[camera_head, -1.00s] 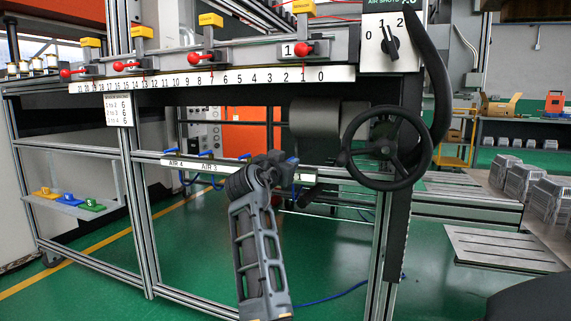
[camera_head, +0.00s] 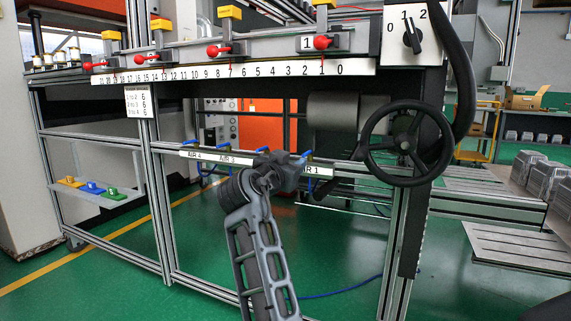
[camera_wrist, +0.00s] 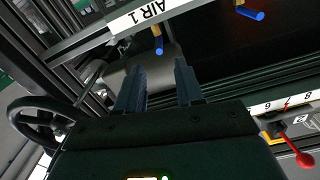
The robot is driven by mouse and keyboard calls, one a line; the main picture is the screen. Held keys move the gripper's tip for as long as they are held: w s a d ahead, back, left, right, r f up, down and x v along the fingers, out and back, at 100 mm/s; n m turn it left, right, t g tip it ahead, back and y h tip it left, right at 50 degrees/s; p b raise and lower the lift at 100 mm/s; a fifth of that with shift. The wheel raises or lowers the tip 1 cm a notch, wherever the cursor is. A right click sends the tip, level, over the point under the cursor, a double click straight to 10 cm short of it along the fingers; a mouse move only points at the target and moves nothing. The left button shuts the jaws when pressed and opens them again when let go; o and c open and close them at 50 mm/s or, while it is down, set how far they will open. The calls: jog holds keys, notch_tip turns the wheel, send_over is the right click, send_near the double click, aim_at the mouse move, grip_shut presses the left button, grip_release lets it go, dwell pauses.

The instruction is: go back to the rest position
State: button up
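My gripper (camera_wrist: 158,82) shows in the wrist view with its two dark fingers apart and nothing between them. In the head view, my arm rises from the bottom middle, bends, and ends in front of the rail (camera_head: 225,162) with the air labels; its fingers are too small to tell there. In the wrist view, the AIR 1 label (camera_wrist: 140,14) and a blue valve handle (camera_wrist: 159,46) lie beyond the fingertips. I cannot tell how far they are from the fingers.
A black handwheel (camera_head: 405,143) is right of my arm, below a selector dial (camera_head: 412,38). Red-knobbed stops (camera_head: 219,50) sit above the number scale (camera_head: 240,71). Foil trays (camera_head: 541,178) stand at the right. Green floor (camera_head: 340,262) lies open under the frame.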

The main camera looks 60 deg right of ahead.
jog(key=shift+f, duration=0.1)
jog(key=s+a+f+n+t+y, duration=0.1)
jog(key=a+f+n+t+y, duration=0.2)
jog(key=a+f+n+t, duration=0.5)
jog(key=a+f+n+t+y, duration=0.25)
jog(key=a+f+n, duration=0.3)
jog(key=f, duration=0.45)
jog(key=s+a+f+n+t+y, duration=0.25)
jog(key=s+a+f+y, duration=0.25)
jog(key=s+a, duration=0.35)
jog(key=s+a+f+n+t+y, duration=0.1)
jog(key=s+a+f+n+y, duration=0.3)
jog(key=s+a, duration=0.45)
jog(key=s+a+r+y, duration=0.45)
jog(key=s+a, duration=0.55)
jog(key=s, duration=0.4)
notch_tip(320, 180, up, 24)
jog(key=h+p, duration=0.1)
jog(key=p, duration=2.3)
jog(key=shift+w+d+r+m, duration=0.15)
jog(key=shift+r+m, duration=0.1)
jog(key=shift+m, duration=0.05)
